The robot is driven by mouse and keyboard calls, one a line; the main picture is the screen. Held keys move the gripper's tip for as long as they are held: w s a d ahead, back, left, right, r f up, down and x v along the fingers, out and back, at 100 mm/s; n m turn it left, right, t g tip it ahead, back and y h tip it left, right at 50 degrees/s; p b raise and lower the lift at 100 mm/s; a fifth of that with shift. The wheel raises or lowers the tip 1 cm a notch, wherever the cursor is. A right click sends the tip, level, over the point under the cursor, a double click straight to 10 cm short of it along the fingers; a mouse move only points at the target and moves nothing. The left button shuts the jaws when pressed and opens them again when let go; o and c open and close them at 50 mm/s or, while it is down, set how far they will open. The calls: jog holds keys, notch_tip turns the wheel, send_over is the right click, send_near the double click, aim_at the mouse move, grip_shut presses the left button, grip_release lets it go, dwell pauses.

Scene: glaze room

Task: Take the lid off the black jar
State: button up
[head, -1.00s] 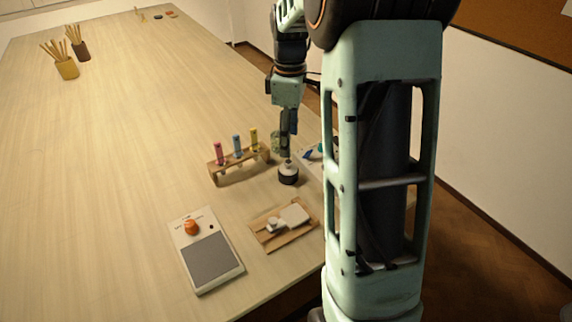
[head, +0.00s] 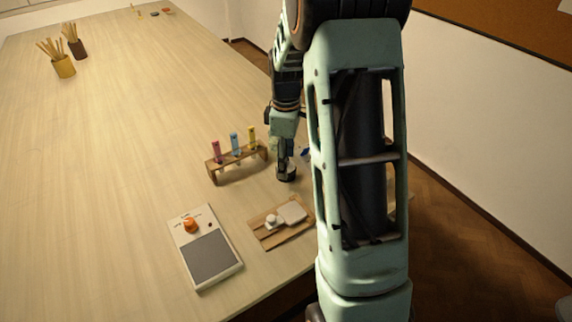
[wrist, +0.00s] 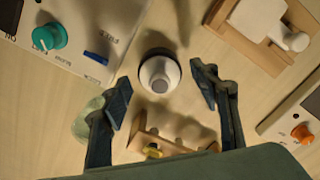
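The black jar (head: 287,176) stands on the table, to the right of the tube rack in the head view. Its pale lid with a round knob (wrist: 157,75) shows from above in the wrist view, sitting on the jar with a dark rim around it. My gripper (wrist: 162,93) is open. Its two dark fingers are spread to either side of the lid, and no contact is visible in the wrist view. In the head view my gripper (head: 284,168) is right over the jar and hides most of the lid.
A wooden rack (head: 238,164) with coloured tubes stands close to the jar. A wooden board (head: 267,240) with white pieces and a device with an orange knob (head: 190,226) lie nearer. A device with a teal knob (wrist: 49,37) and a greenish object (wrist: 88,120) are also near.

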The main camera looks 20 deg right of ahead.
jog(key=c, duration=0.9)
jog(key=shift+r, duration=0.1)
